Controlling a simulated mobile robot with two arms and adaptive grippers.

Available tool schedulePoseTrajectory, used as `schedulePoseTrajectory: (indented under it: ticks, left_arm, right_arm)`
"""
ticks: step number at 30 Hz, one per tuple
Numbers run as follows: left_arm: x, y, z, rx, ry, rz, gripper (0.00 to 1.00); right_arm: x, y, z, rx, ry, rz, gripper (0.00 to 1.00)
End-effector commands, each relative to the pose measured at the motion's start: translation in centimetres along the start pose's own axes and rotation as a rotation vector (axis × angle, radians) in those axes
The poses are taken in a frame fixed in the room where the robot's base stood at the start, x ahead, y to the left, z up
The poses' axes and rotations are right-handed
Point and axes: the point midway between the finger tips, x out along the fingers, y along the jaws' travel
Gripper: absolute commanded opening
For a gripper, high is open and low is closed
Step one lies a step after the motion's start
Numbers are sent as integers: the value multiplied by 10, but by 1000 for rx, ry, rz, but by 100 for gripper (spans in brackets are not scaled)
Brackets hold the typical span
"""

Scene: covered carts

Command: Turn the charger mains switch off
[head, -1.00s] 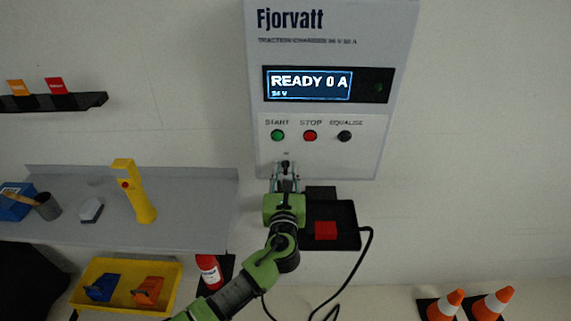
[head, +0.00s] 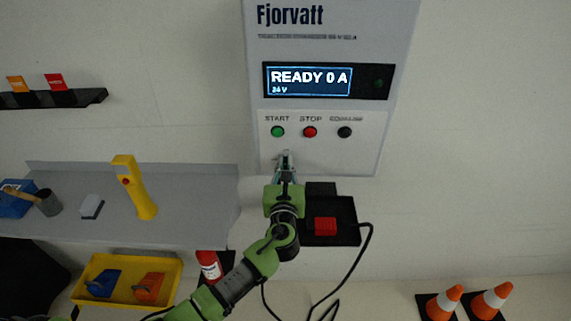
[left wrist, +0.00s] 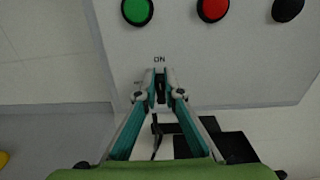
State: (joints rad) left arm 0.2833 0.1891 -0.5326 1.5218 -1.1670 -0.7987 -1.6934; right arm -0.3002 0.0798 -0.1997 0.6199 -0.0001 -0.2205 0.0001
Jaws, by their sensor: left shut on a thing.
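The Fjorvatt charger (head: 330,155) hangs on the wall; its lit display (head: 310,83) reads "READY 0 A" and "24 V". My left gripper (head: 286,157) is at the charger's lower front, below the green START button (head: 278,132). In the left wrist view, the fingertips (left wrist: 161,88) are shut on a small dark part, the mains switch (left wrist: 161,93), just below the "ON" label (left wrist: 160,60). The fingers hide most of the switch, and any label below it is hidden. My right gripper is not in view.
The red STOP button (head: 310,132) and black EQUALISE button (head: 344,132) sit right of START. A black holder (head: 345,210) with a red connector (head: 325,226) and cable (head: 367,252) is close below right. A grey shelf (head: 195,190) stands left.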

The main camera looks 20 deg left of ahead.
Motion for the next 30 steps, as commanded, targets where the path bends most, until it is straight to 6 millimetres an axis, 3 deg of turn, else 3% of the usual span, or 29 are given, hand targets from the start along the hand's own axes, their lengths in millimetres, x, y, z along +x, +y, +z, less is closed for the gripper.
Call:
schedulePoseTrajectory:
  ticks: [8,30]
  left_arm:
    - [0,2,-4,-143,2,1,0]
    - [0,13,-11,-834,1,1,0]
  right_arm:
    - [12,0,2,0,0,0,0]
    - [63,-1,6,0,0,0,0]
